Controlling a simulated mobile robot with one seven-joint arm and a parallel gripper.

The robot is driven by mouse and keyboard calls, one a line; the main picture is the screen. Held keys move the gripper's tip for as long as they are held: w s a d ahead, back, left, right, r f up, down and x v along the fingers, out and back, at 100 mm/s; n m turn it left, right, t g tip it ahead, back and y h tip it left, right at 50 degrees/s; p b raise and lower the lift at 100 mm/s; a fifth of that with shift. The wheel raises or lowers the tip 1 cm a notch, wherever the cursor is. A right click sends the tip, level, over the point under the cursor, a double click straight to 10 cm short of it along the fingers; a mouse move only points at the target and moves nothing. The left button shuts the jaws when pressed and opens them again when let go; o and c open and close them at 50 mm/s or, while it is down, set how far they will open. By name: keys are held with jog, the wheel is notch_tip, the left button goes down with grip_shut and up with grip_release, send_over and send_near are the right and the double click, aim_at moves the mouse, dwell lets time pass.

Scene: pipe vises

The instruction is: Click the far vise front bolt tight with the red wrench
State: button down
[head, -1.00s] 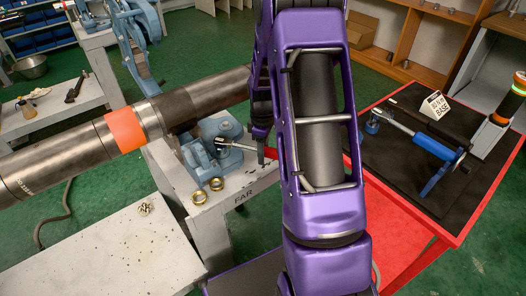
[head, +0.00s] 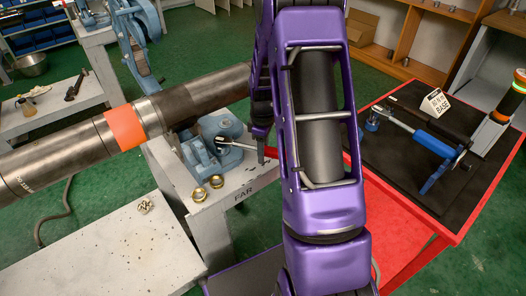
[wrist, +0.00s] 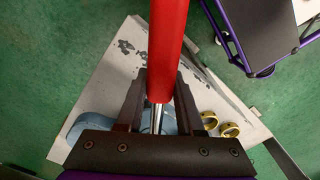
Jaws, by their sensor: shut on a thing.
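The far vise (head: 206,158) is blue and stands on a grey stand marked FAR, beneath the long steel pipe. The red wrench has a silver shaft (head: 236,145) whose head end lies at the vise. Its red handle (wrist: 169,45) fills the upper middle of the wrist view. My gripper (wrist: 160,98) is shut on the wrench near where the handle meets the shaft. In the head view my purple arm covers most of the handle. The front bolt cannot be made out clearly, and I cannot tell how the wrench head sits on it.
Two brass rings (head: 208,188) lie on the stand in front of the vise. The steel pipe (head: 70,142) with an orange band crosses at left. A red table (head: 408,225) with a black mat, a blue-handled tool (head: 425,138) and a BASE sign stands at right.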

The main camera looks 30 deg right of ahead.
jog(key=shift+s+a, duration=0.15)
dwell(0.3)
jog(key=shift+s+a+m, duration=0.15)
jog(key=shift+s+m, duration=0.05)
jog(key=shift+m, duration=0.1)
jog(key=shift+s+a+m, duration=0.25)
jog(key=shift+a+m, duration=0.05)
dwell(0.3)
jog(key=shift+w+d+n, duration=0.85)
jog(key=shift+n, duration=0.05)
jog(key=shift+r+p, duration=1.75)
jog(key=shift+r, duration=0.55)
